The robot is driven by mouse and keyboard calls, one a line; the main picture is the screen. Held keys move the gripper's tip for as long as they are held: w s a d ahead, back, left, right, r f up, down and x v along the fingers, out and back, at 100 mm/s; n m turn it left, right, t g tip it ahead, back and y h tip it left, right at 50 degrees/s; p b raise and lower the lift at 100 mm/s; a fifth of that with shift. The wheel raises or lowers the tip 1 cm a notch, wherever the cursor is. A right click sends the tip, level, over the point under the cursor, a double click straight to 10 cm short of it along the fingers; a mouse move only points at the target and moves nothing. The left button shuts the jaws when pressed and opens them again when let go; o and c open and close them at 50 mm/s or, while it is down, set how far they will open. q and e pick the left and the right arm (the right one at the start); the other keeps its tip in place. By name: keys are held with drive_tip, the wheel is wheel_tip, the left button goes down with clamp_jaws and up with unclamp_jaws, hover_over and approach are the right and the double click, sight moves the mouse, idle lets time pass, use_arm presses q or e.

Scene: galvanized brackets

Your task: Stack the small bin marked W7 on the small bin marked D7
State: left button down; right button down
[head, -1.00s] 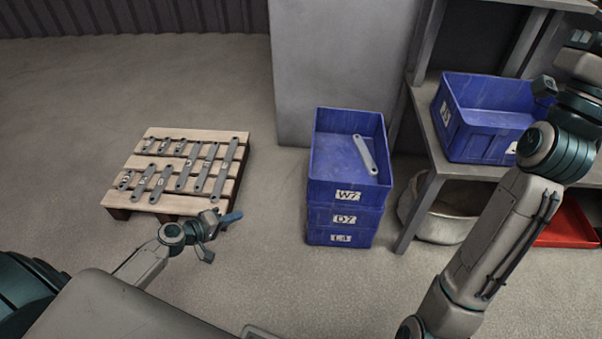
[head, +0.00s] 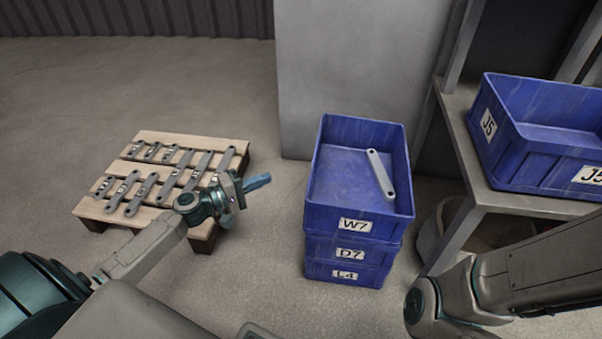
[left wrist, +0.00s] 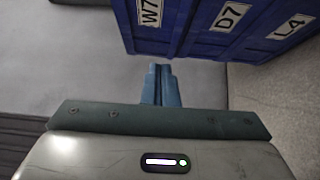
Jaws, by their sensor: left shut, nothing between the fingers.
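The blue bin marked W7 (head: 355,226) sits on top of the blue bin marked D7 (head: 350,252), which rests on a bin marked L4 (head: 344,275) on the floor. One grey bracket (head: 381,174) lies inside W7. My left gripper (head: 258,181) is shut and empty, to the left of the stack and apart from it. In the left wrist view the blue fingertips (left wrist: 161,86) are together, with the labels of W7 (left wrist: 150,12), D7 (left wrist: 228,17) and L4 (left wrist: 292,26) beyond them. My right arm enters at lower right; its gripper is out of view.
A wooden pallet (head: 152,218) with several flat brackets lies at left. A blue bin marked J5 (head: 540,164) stands on the grey shelf (head: 470,180) at right. A grey cabinet (head: 365,60) stands behind the stack. Floor between pallet and stack is clear.

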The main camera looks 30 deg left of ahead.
use_arm(q)
drive_tip(key=w+d+b, duration=0.1)
drive_tip(key=w+d, duration=0.6)
drive_tip(key=d, duration=0.1)
idle(0.4)
drive_tip(key=shift+w+d, duration=0.25)
drive_tip(key=shift+d, duration=0.85)
